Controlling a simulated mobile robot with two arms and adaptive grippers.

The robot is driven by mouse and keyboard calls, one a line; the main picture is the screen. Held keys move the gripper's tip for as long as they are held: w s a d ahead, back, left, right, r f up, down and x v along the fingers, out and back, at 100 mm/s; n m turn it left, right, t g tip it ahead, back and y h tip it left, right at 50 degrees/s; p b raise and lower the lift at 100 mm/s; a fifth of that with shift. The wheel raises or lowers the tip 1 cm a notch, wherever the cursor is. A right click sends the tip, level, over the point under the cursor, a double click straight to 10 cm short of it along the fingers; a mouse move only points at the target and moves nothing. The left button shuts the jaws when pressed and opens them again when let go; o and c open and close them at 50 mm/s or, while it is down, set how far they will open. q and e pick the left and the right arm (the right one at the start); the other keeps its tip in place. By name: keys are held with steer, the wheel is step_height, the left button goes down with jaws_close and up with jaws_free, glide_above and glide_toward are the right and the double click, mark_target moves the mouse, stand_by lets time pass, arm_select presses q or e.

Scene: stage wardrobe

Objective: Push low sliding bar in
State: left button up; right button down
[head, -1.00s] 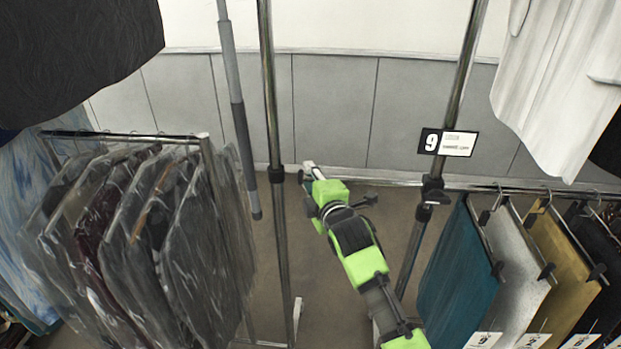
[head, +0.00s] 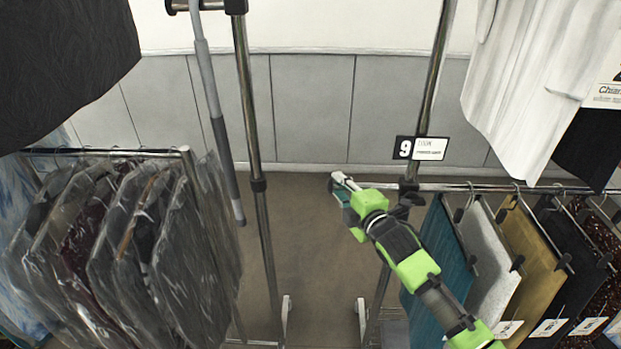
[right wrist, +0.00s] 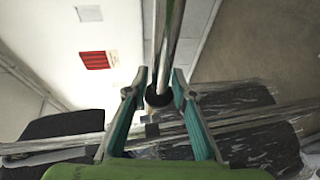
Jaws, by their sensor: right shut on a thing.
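The low sliding bar (head: 430,186) is a chrome rail that runs roughly level through the right upright post. Trousers hang from it on the right, and its left end sticks out a short way past the post. My right gripper (head: 343,183) is at that left end. In the right wrist view the teal fingers of my right gripper (right wrist: 157,95) are closed around the bar's black-capped end (right wrist: 158,98), with chrome running away from it. The exact contact is small in the head view. My left gripper is not in view.
The right upright post (head: 430,90) bears a "9" sign (head: 422,148). A left upright post (head: 257,150) stands across a gap of open floor. A rack of bagged garments (head: 120,240) is at left. A white garment (head: 530,80) hangs above right, and a dark garment (head: 65,60) hangs upper left.

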mark_target(377, 185)
steer(key=d+p, duration=0.1)
steer(key=d, duration=0.8)
steer(key=shift+w, duration=0.1)
steer(key=c, duration=2)
jaws_free()
steer(key=v, duration=1.2)
